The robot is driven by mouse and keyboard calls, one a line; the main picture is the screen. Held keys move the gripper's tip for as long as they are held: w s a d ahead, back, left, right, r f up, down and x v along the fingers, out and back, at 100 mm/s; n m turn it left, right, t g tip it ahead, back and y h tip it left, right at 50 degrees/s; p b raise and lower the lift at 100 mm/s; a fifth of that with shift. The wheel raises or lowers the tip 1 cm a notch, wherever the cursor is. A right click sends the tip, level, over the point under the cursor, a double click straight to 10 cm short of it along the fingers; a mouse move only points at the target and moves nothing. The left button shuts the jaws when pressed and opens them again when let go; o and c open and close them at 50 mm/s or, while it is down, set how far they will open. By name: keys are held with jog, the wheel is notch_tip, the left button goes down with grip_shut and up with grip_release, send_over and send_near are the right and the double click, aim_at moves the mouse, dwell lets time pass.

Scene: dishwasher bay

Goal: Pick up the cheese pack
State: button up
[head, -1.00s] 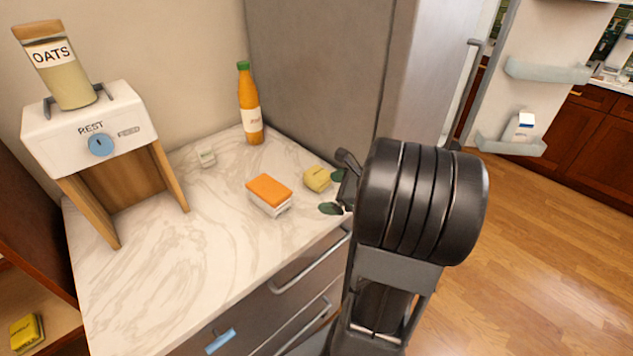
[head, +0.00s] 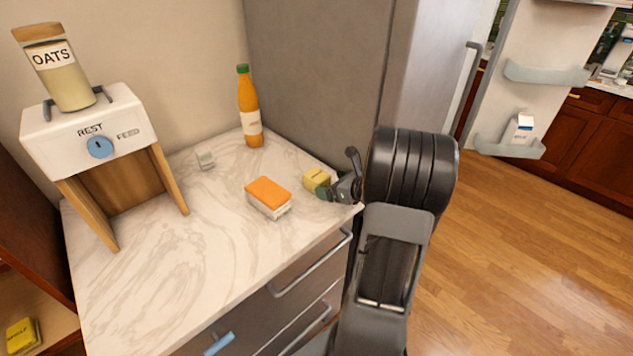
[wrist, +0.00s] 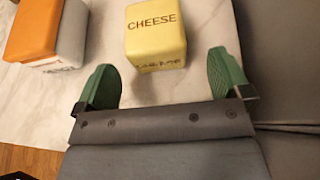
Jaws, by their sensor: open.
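The cheese pack is a small yellow block (wrist: 156,36) lettered CHEESE on top in the wrist view. In the head view the cheese pack (head: 316,180) sits on the marble counter near its right end, by the fridge side. My gripper (wrist: 166,82) is open, with its two green fingertips apart and pointing at the pack. The pack lies just beyond the fingertips, roughly centred between them, with nothing held. In the head view my gripper (head: 335,189) is low beside the pack, and the far finger is partly hidden.
An orange-topped white pack (head: 268,197) lies left of the cheese. An oats dispenser (head: 90,125) stands at left. The grey fridge side (head: 315,75) rises close behind the cheese. The counter's front left is clear.

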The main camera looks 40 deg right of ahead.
aim_at(325, 183)
jog(key=shift+x, duration=2.3)
jog(key=shift+a, duration=0.2)
jog(key=c, duration=1.1)
jog(key=shift+c, duration=0.2)
